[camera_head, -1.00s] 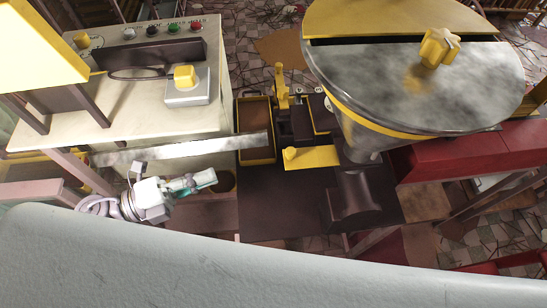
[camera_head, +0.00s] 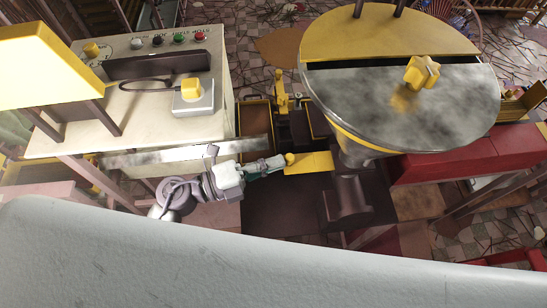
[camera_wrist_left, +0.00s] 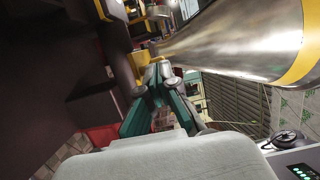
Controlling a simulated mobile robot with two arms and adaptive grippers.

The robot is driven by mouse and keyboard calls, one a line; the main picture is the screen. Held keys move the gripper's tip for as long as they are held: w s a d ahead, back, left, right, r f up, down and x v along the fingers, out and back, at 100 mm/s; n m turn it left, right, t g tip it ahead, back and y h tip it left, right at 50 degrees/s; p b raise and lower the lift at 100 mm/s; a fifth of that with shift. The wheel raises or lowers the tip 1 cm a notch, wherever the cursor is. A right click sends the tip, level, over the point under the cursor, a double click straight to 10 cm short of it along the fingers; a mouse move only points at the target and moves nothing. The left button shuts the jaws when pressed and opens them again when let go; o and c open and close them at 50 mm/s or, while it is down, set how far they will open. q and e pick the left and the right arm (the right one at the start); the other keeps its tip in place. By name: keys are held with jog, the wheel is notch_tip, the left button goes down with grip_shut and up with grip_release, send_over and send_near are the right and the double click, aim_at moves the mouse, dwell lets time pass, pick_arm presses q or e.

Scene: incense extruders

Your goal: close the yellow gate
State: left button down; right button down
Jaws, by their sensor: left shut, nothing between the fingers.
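The yellow gate (camera_head: 312,163) looks like a flat yellow plate with a rounded knob at its left end, below the grey hopper (camera_head: 395,105). My left gripper (camera_head: 279,162) is shut and empty, its tips at or very close to the gate's knob end; I cannot tell whether they touch. In the left wrist view, the shut green and grey fingers (camera_wrist_left: 158,72) point at a yellow part (camera_wrist_left: 140,60), which they partly cover. The hopper's metal side (camera_wrist_left: 235,42) is close on the right there. My right gripper is not in view.
A cream control box (camera_head: 135,110) with coloured buttons stands at the left. A metal strip (camera_head: 190,151) runs behind my left arm. A yellow upright lever (camera_head: 281,92) stands behind the gate, and a red beam (camera_head: 460,155) lies to the right. The dark surface (camera_head: 280,205) in front is clear.

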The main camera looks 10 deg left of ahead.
aim_at(298, 167)
pick_arm(q)
jog(key=shift+d, duration=0.1)
jog(key=d, duration=0.1)
jog(key=w+d+p, duration=0.1)
jog(key=d, duration=0.1)
jog(key=d+p, duration=0.1)
jog(key=d, duration=0.1)
jog(key=shift+w+d+r, duration=0.15)
jog(key=shift+w, duration=0.1)
jog(key=shift+s, duration=0.1)
